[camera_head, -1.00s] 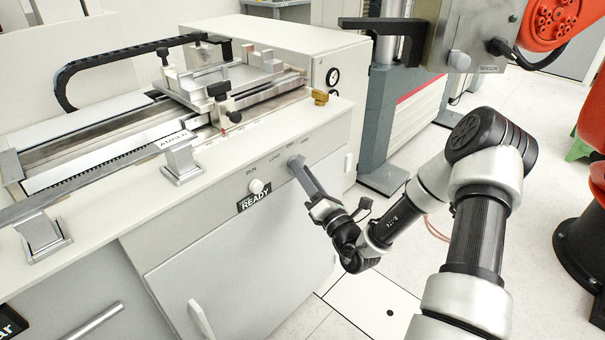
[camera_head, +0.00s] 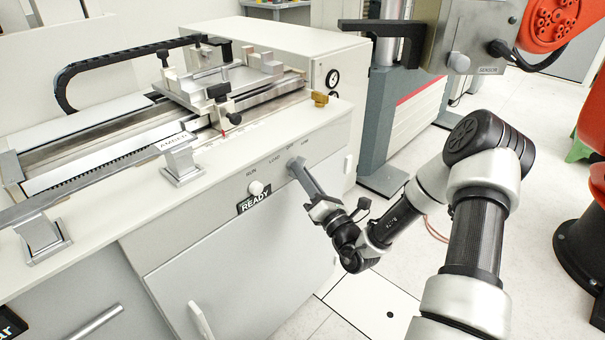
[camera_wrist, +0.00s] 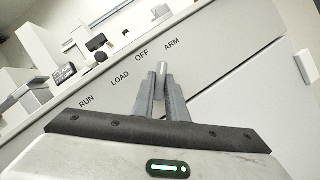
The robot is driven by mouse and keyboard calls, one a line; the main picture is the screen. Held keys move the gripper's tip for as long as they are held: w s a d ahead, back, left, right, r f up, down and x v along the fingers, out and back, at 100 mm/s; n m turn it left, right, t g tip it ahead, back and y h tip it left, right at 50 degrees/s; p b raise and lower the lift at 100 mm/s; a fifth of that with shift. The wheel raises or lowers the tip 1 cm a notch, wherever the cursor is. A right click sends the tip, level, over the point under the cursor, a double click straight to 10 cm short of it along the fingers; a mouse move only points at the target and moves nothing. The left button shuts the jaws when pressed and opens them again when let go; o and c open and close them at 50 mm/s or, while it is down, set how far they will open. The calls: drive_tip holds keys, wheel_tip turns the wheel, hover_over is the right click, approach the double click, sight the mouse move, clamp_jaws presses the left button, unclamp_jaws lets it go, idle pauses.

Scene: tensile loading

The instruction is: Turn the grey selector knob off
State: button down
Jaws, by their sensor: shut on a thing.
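The grey selector knob (camera_wrist: 162,67) is on the front panel of the pale machine, under an arc of labels reading RUN, LOAD, OFF and ARM. In the wrist view its visible end stands up between my fingertips, below the gap between OFF and ARM. Which label it points to is not clear. My gripper (camera_wrist: 160,80) is shut on the knob, and the fingers cover most of it. In the head view my gripper (camera_head: 298,166) reaches the panel from the lower right, and its fingertips hide the knob.
A white round button (camera_head: 257,187) above a READY plate (camera_head: 254,201) sits left of my gripper. A cabinet door (camera_head: 240,270) lies below. Open floor (camera_head: 370,310) lies to the right.

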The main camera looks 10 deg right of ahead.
drive_tip(key=shift+w+d+n+g+y, duration=0.1)
drive_tip(key=shift+n+g+y, duration=0.15)
drive_tip(key=shift+n+y, duration=1.15)
drive_tip(key=shift+w+d+n+g+y, duration=0.15)
drive_tip(key=shift+n+y, duration=0.25)
drive_tip(key=shift+n, duration=1.95)
drive_tip(key=shift+s+a+n+g+y, duration=0.1)
drive_tip(key=shift+n+g+y, duration=0.2)
drive_tip(key=shift+n+y, duration=1.1)
drive_tip(key=shift+n+h, duration=0.4)
drive_tip(key=shift+n, duration=0.35)
drive_tip(key=c, duration=1.8)
unclamp_jaws()
drive_tip(key=shift+o, duration=0.2)
drive_tip(key=p+v, duration=0.1)
drive_tip(key=v, duration=1.6)
drive_tip(key=shift+d, duration=0.25)
